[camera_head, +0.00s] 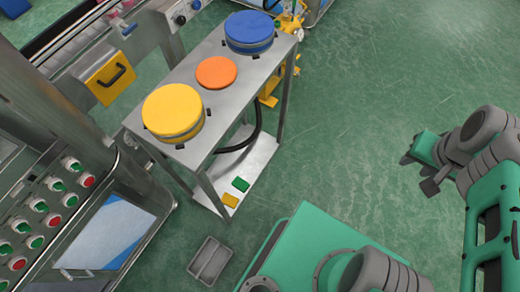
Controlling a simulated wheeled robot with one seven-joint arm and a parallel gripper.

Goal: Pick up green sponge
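The green sponge (240,184) is a small, flat, dark green block. It lies on the lower shelf (262,150) of a metal cart, near the shelf's front end. A yellow sponge (230,200) lies just in front of it, close to the shelf's edge. My gripper (417,173) is at the right of the picture, far to the right of the cart and apart from both sponges. Its two grey fingers look spread, with nothing visible between them.
The cart's top (205,75) overhangs the shelf and carries yellow, orange and blue round lids. A cart leg (213,193) stands left of the sponges. A grey tray (210,261) is on the floor in front. A control panel stands at left. Green floor (340,150) right of the cart is clear.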

